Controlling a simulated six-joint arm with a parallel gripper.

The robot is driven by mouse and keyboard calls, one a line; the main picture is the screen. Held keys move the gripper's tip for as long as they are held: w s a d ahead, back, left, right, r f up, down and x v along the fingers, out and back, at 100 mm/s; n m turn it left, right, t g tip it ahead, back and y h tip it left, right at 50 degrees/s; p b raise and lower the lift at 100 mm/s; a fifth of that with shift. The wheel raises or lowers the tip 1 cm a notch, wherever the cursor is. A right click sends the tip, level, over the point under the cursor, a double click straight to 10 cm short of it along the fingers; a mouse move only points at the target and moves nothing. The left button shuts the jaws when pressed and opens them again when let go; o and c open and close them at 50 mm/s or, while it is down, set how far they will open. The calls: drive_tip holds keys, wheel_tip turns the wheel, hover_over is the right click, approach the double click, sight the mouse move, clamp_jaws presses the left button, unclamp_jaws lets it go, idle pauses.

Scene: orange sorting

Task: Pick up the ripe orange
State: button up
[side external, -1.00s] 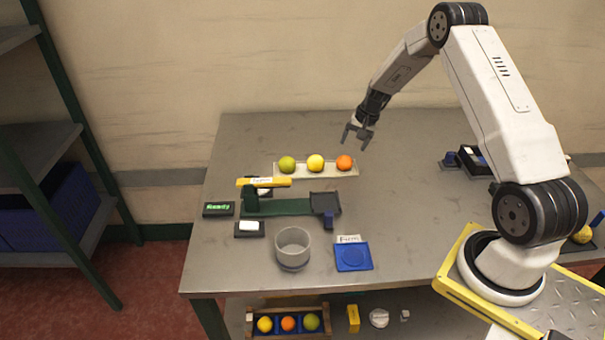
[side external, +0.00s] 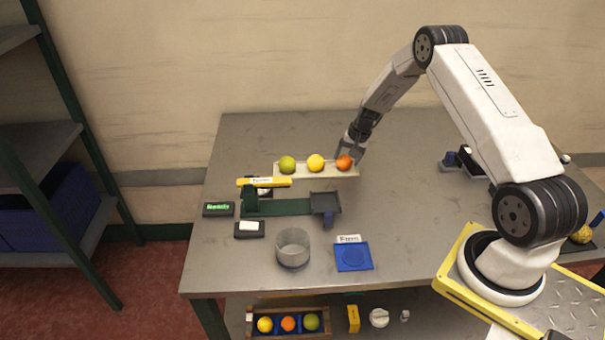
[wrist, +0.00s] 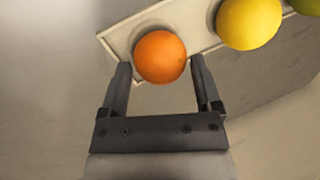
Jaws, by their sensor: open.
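The ripe orange (side external: 344,162) sits at the right end of a pale tray (side external: 300,174) on the table. A yellow fruit (side external: 315,163) and a green fruit (side external: 287,165) sit to its left on the same tray. My gripper (side external: 352,158) is open and low at the orange, partly hidden behind it in the side view. In the wrist view, the orange (wrist: 160,57) lies between the tips of my open fingers (wrist: 160,65), one on each side. I cannot tell whether either finger touches it. The yellow fruit (wrist: 249,22) is to the right there.
In front of the tray stand a green device with a yellow bar (side external: 264,182), a grey open cup (side external: 293,247) and a blue square pad (side external: 354,257). A small display (side external: 218,209) is at the left.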

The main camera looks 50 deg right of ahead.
drive_tip(key=shift+w+a+f, duration=0.15)
drive_tip(key=shift+f, duration=0.55)
drive_tip(key=c, duration=0.9)
drive_tip(key=shift+c, duration=0.2)
drive_tip(key=shift+r, duration=0.2)
drive_tip(key=shift+r, duration=0.85)
drive_tip(key=s+a+r, duration=0.5)
drive_tip(key=s+r, duration=0.6)
drive_tip(key=s, duration=0.1)
drive_tip(key=shift+s+a, duration=0.35)
drive_tip(key=shift+a, duration=0.05)
